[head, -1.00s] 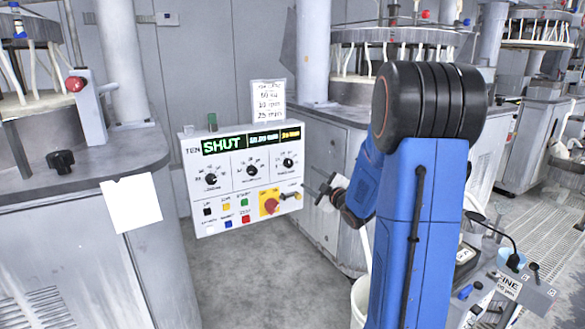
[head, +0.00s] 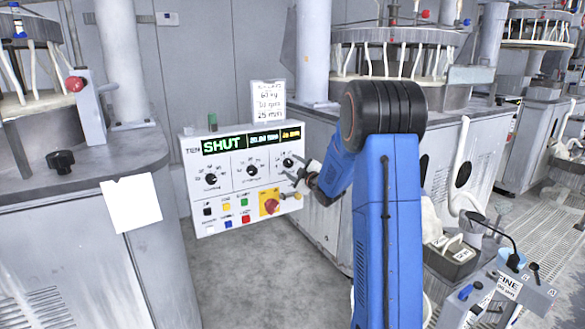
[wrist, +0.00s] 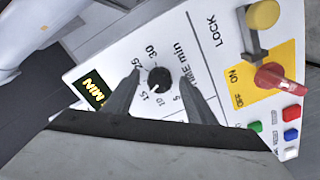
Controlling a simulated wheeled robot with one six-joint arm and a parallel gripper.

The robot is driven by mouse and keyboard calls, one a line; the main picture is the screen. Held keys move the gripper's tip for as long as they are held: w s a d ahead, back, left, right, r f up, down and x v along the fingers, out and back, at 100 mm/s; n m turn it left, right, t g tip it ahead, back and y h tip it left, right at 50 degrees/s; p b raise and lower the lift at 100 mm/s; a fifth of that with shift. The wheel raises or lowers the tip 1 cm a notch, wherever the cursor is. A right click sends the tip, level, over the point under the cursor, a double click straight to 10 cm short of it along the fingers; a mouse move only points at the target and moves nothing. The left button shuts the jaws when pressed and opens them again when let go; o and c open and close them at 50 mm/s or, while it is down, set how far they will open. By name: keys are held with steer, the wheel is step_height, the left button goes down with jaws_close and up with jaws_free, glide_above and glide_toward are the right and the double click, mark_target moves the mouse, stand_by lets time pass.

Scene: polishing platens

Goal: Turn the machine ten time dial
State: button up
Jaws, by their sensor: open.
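The ten panel (head: 215,215) is a white box with a "SHUT" display and three black dials in a row. The time dial (head: 288,162) is the rightmost one. In the wrist view the time dial (wrist: 159,79) is a small black knob with a white mark, ringed by numbers up to 30. My gripper (head: 298,173) is open at the right side of the panel. In the wrist view my gripper (wrist: 162,75) has one finger to each side of the dial in the picture. Contact is not visible, and the gap to the panel cannot be told.
A yellow plate with a red switch (head: 270,206) sits below the dial. The yellow-topped lock lever (wrist: 262,15) is beside it in the wrist view. Several coloured buttons line the panel's lower part. A card (head: 267,100) stands on top. Grey machines flank the panel; floor in front is clear.

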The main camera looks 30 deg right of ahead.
steer(key=shift+w, duration=0.1)
steer(key=c, duration=1)
steer(key=shift+c, duration=0.2)
steer(key=shift+m, duration=0.5)
steer(key=m, duration=0.3)
steer(key=shift+f, duration=0.1)
steer(key=m, duration=0.4)
steer(key=shift+a, duration=0.1)
steer(key=m, duration=0.4)
steer(key=shift+a, duration=0.1)
steer(key=shift+m, duration=1.9)
